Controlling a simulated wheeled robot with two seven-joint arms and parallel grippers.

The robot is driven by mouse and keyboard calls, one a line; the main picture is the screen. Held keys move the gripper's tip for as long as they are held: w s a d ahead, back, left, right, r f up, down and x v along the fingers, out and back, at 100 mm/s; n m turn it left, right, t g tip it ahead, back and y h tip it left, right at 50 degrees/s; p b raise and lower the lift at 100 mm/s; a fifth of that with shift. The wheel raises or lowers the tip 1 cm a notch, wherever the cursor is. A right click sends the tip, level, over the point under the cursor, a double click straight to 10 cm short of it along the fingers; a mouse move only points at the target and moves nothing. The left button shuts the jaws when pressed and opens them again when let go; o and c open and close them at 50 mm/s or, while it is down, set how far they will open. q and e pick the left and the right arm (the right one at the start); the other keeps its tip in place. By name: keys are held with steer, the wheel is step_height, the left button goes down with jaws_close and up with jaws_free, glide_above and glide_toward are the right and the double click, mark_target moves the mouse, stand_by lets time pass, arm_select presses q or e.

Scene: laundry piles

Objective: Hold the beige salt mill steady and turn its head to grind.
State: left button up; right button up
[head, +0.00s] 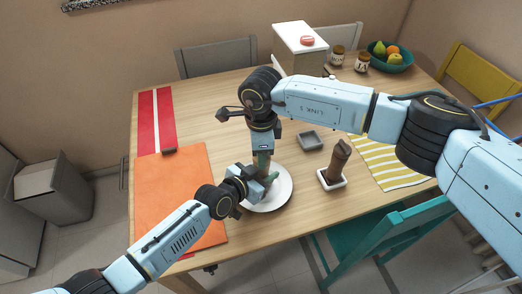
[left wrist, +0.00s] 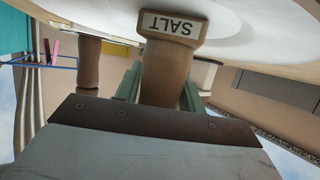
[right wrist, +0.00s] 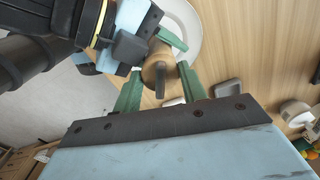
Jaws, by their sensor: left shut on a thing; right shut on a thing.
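The beige salt mill (left wrist: 166,72) stands upright on a white plate (head: 282,196), with its SALT label showing upside down near its base in the left wrist view. My left gripper (head: 269,183) comes in low from the side and is shut around the mill's body. My right gripper (head: 263,155) points down from above and is shut on the mill's head, with green fingers on both sides of it in the right wrist view. That view shows the round wooden top of the mill (right wrist: 157,72). In the head view the grippers hide most of the mill.
An orange mat (head: 178,195) is at left, a striped yellow cloth (head: 390,163) at right. Jars and a fruit bowl (head: 390,62) are far back.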

stand_by(0.3)
steer(key=o, duration=1)
steer(key=shift+r, duration=0.1)
step_height(320, 180, up, 12)
steer(key=shift+f, duration=0.1)
